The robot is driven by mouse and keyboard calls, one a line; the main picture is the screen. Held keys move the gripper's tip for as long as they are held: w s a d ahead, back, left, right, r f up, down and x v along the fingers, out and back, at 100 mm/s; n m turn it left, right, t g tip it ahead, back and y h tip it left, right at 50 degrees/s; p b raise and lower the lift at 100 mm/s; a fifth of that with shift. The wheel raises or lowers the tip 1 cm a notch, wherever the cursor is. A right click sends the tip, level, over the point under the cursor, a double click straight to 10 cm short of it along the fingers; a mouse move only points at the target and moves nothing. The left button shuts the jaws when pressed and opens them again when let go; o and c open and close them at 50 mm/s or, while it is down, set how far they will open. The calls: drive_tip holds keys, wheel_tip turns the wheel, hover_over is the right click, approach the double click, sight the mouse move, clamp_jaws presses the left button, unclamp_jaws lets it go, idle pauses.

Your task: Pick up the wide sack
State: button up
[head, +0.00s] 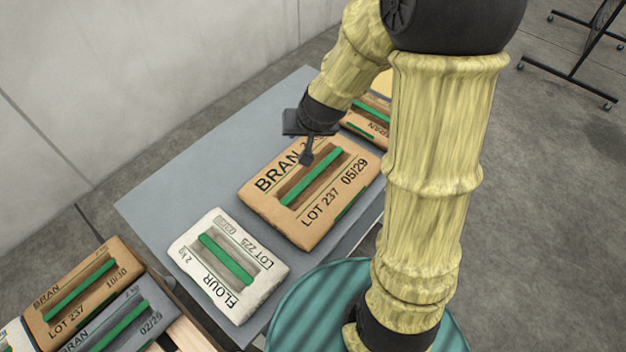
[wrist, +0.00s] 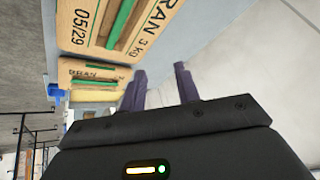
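The wide sack appears to be the big tan BRAN sack (head: 327,208), lying flat on the grey table in the head view, with a green strip along its middle. It also shows at the top of the wrist view (wrist: 75,25), cut off by the frame. My gripper (head: 307,158) is over the far part of this sack in the head view, covering some of its lettering. In the wrist view my gripper (wrist: 160,86) has its two fingers apart with nothing between them. The sack lies outside the finger gap. I cannot tell the exact height above it.
A white FLOUR sack (head: 207,252) lies nearer on the table (head: 190,185). Another tan sack (head: 352,129) lies beyond, partly behind my arm. Tan (head: 100,268) and grey (head: 147,302) BRAN sacks lie at lower left. The table's left part is clear, with a wall beyond.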

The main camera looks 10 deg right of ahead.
drive_tip(key=w+d+f+m+t, duration=0.1)
drive_tip(key=w+m, duration=0.1)
drive_tip(key=w, duration=0.4)
drive_tip(key=m+g+h+p, duration=0.1)
drive_tip(key=m+g, duration=0.6)
hover_over(315, 173)
wheel_tip(315, 173, down, 9)
drive_tip(key=shift+f, duration=0.15)
drive_tip(key=shift+s+f, duration=0.1)
wheel_tip(315, 173, down, 12)
drive_tip(key=shift+f, duration=0.1)
